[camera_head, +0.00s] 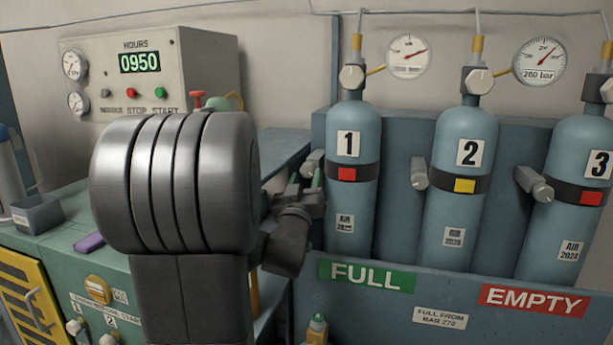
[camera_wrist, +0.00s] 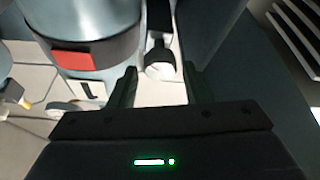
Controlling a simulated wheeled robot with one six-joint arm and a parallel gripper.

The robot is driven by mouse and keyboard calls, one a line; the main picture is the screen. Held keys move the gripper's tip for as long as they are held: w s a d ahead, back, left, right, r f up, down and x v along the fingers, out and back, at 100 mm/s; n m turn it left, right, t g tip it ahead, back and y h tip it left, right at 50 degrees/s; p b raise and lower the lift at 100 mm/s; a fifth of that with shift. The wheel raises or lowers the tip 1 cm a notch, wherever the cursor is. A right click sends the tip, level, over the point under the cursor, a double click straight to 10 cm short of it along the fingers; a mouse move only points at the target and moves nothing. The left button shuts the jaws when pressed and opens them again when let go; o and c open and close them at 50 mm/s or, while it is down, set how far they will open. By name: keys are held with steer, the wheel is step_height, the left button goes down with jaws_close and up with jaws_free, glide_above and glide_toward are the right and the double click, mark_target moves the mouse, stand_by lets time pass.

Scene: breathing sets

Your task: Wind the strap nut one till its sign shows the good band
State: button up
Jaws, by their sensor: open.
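Cylinder one (camera_head: 352,215) stands in the rack behind a dark strap (camera_head: 369,172). Its sign (camera_head: 347,174) shows red, and red also shows in the wrist view (camera_wrist: 72,60). Strap nut one (camera_head: 313,162) is a grey knob at the strap's left side, partly hidden by my gripper in the head view. My gripper (camera_head: 305,184) is open just in front of it. In the wrist view the pale face of the nut (camera_wrist: 160,69) lies between the two fingertips, with gaps visible on both sides. My arm hides much of the head view's middle.
Cylinder two (camera_head: 466,135) shows a yellow sign; cylinder three (camera_head: 580,145) shows red. Their strap nuts (camera_head: 419,173) (camera_head: 535,183) project at their left sides. A control panel (camera_head: 125,75) reading 0950 stands at left. Rack front edge (camera_head: 450,275) lies below the cylinders.

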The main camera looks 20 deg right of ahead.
steer(key=shift+x, duration=0.9)
steer(key=shift+c, duration=0.2)
steer(key=c, duration=0.7)
steer(key=shift+o, duration=0.2)
steer(key=shift+f+m+b, duration=0.1)
steer(key=shift+m+b, duration=0.3)
steer(key=shift+b, duration=0.05)
steer(key=m+g+h+b, duration=0.1)
steer(key=m, duration=0.1)
steer(key=shift+w+a+f+m+h+b, duration=0.1)
steer(key=shift+m+h+b, duration=0.2)
steer(key=shift+b, duration=0.1)
steer(key=shift+a+r+m+g+h+b, duration=0.1)
steer(key=shift+m+g+h+b, duration=0.4)
steer(key=shift+m, duration=1.15)
steer(key=shift+r+m+g+h+b, duration=0.1)
steer(key=shift+m+g+h, duration=0.65)
steer(key=shift+m, duration=0.9)
